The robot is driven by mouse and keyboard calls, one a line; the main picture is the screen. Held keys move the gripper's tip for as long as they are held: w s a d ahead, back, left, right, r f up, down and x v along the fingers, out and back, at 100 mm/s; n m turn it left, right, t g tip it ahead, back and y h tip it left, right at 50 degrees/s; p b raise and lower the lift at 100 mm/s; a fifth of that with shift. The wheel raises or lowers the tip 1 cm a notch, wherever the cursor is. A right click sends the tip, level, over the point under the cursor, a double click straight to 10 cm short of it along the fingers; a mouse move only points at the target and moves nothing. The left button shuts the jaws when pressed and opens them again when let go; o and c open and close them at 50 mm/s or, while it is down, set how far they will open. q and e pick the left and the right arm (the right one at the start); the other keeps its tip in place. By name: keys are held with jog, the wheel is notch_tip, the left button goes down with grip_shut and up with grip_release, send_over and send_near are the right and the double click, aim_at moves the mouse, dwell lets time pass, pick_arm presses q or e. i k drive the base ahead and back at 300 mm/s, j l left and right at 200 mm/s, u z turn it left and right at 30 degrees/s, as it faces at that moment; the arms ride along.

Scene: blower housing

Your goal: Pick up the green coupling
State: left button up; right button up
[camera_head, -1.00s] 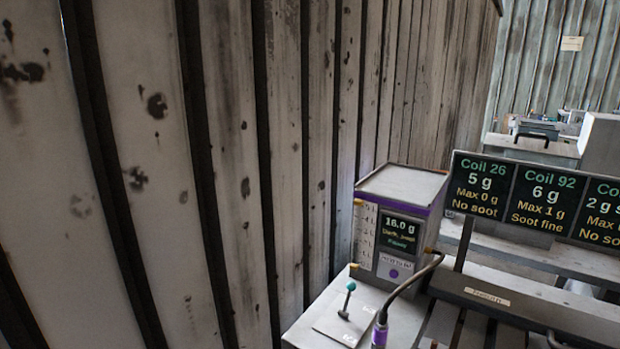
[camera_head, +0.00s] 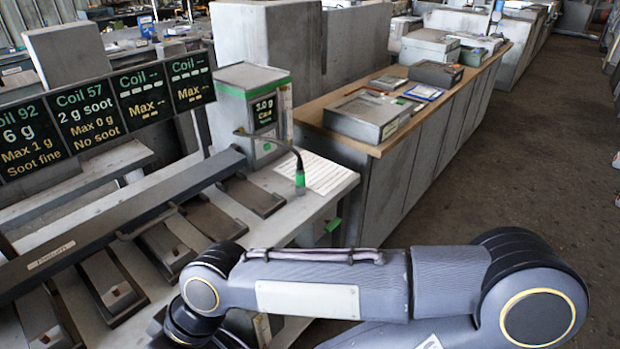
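The green coupling (camera_head: 300,181) is the short green end piece of a black hose. It hangs upright from the hose's arched end, in front of the box with the green band (camera_head: 251,112), above the right part of the grey bench (camera_head: 322,209). A printed white sheet lies just behind and below it. Nothing of mine touches it. My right arm crosses the lower right of the view, bent, its far end running down out of the picture at the bottom. Neither of my grippers shows.
A row of display panels (camera_head: 88,112) stands on the left above the bench. Dark flat trays (camera_head: 165,242) line the bench front. A wood-topped counter (camera_head: 423,97) with boxes stands behind on the right. Open floor (camera_head: 540,150) lies at the far right.

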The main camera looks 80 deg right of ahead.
aim_at(300, 185)
jog(key=z, duration=2.6)
